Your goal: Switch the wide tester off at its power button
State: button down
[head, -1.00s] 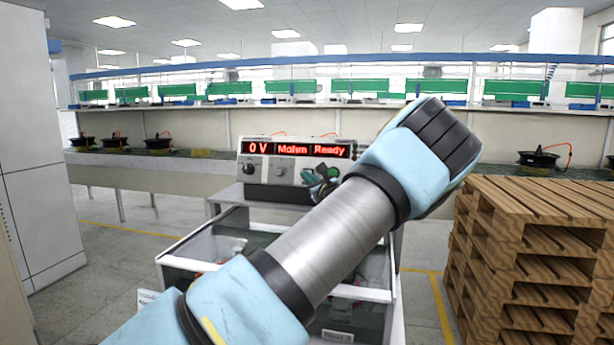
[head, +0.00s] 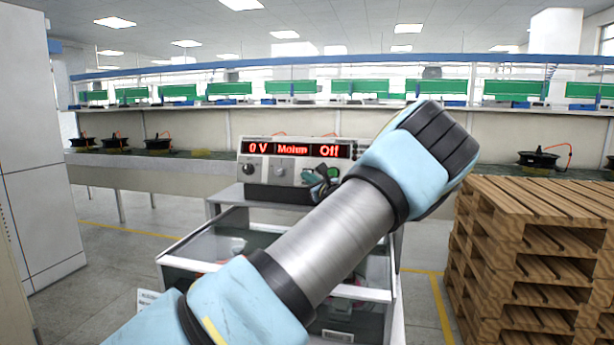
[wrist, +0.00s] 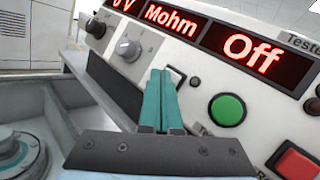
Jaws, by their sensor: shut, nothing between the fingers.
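The wide tester (head: 262,173) stands on a bench in the middle of the head view. Its red displays read "0 V", "Mohm" and "Off". In the wrist view its front panel has a round green button (wrist: 227,110), a red square button (wrist: 297,164) and grey knobs (wrist: 128,48). A small dark-framed switch (wrist: 177,75) shows just right of my fingertips, partly hidden by them. My gripper (wrist: 160,75) is shut and empty, its teal fingers close to the panel, left of the green button. I cannot tell whether they touch. In the head view my gripper (head: 322,180) is before the tester's right part.
Stacked wooden pallets (head: 540,215) stand close on the right. A grey cabinet (head: 35,150) is at the left. Below the tester is a glass-topped bench (head: 205,245). Black hub motors (head: 158,145) sit on the long bench behind.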

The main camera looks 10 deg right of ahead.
jog(key=shift+s+a+r, duration=0.2)
jog(key=shift+s+a, duration=0.15)
jog(key=shift+s, duration=0.3)
jog(key=shift+s, duration=0.1)
jog(key=s, duration=0.1)
jog(key=s+a, duration=0.1)
jog(key=s+a+r, duration=0.1)
jog(key=s, duration=0.1)
jog(key=shift+a+r, duration=0.1)
jog(key=shift+a, duration=0.05)
jog(key=s+a+r, duration=0.1)
jog(key=s+a, duration=0.2)
jog(key=s, duration=0.3)
jog(key=shift+a+r+p, duration=0.15)
jog(key=shift+r+p, duration=0.15)
jog(key=shift+r, duration=0.05)
dwell(0.3)
